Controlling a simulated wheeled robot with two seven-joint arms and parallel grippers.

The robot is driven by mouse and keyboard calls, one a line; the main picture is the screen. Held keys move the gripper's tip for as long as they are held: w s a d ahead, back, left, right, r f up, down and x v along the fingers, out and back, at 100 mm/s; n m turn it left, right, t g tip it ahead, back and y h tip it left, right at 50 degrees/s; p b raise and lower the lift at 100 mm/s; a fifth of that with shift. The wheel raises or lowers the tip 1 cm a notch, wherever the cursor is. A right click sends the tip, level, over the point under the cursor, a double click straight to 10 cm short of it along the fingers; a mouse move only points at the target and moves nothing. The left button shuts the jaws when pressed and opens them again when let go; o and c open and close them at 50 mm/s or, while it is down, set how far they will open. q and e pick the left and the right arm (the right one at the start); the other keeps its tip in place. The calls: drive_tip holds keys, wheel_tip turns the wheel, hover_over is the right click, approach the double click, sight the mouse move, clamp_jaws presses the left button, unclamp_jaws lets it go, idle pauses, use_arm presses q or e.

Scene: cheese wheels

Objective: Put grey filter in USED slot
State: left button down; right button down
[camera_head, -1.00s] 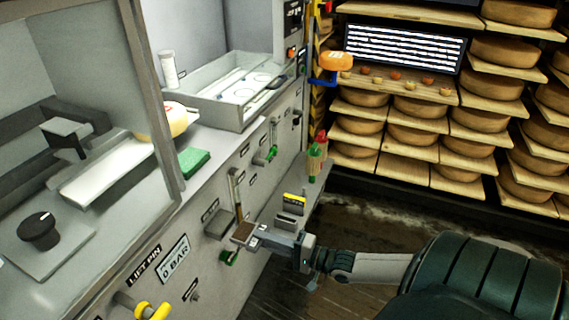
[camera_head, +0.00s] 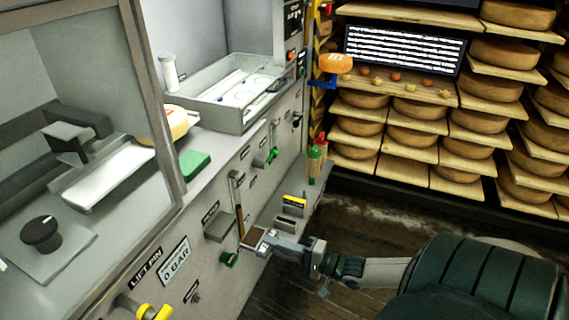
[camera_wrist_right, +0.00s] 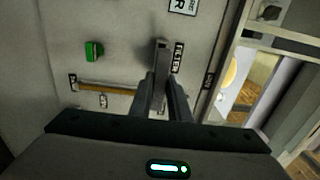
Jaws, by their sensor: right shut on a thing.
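My right gripper (camera_head: 256,240) is close to the front of the grey machine, beside a brown vertical strip. In the right wrist view its fingers (camera_wrist_right: 163,88) are shut on a narrow grey piece (camera_wrist_right: 161,56), which looks like the grey filter. A label reading FILTER (camera_wrist_right: 179,57) is on the panel beside it. Whether the piece touches the panel is unclear. A slot holder (camera_head: 291,211) with a yellow label (camera_head: 294,201) is on the machine front to the right; its lettering is too small to read in the head view. My left gripper does not show.
A grey box (camera_head: 219,226) and a green knob (camera_head: 229,259) stick out near the gripper. A yellow handle (camera_head: 150,309) is lower left. Red and green bottles (camera_head: 316,160) stand beyond the slot holder. Cheese shelves (camera_head: 430,150) fill the back; the floor is open.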

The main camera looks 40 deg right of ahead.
drive_tip(key=s+a+r, duration=0.1)
drive_tip(key=a+r, duration=0.2)
drive_tip(key=a, duration=0.7)
drive_tip(key=s+a+r, duration=0.1)
drive_tip(key=a+r, duration=0.2)
drive_tip(key=a, duration=0.7)
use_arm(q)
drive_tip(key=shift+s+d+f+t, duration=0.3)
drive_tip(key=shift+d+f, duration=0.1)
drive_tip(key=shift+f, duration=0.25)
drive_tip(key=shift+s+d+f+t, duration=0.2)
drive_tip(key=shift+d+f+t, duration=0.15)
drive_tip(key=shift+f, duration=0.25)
use_arm(e)
wheel_tip(320, 180, up, 12)
drive_tip(key=s+m+t+h, duration=0.1)
drive_tip(key=m+h, duration=0.3)
drive_tip(key=h, duration=0.3)
drive_tip(key=shift+s+d+r, duration=0.15)
drive_tip(key=shift+s+r, duration=0.05)
drive_tip(key=shift+s, duration=0.05)
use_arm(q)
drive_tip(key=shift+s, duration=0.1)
